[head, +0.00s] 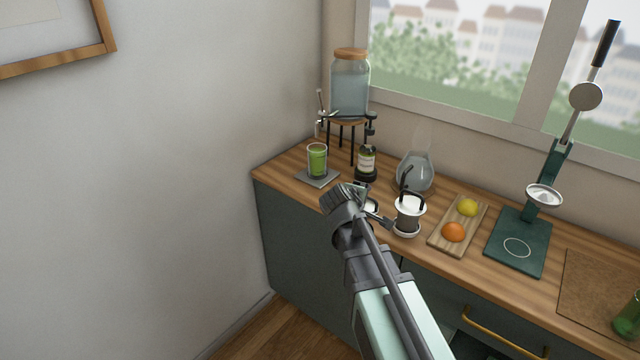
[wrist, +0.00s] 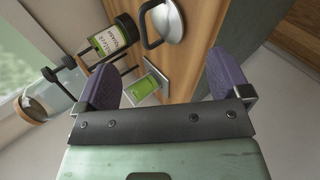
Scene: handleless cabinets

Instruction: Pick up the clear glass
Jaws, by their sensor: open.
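The clear glass (head: 317,160), holding a green drink, stands upright on a grey square coaster (head: 317,180) at the counter's left end. In the wrist view the glass (wrist: 146,88) shows between my fingers but farther off, on its coaster (wrist: 163,80). My gripper (head: 362,194) is above the counter's front edge, to the right of the glass in the head view. In the wrist view my gripper (wrist: 161,66) is open, its two purple-grey pads wide apart with nothing between them. It does not touch the glass.
A wall bounds the left.

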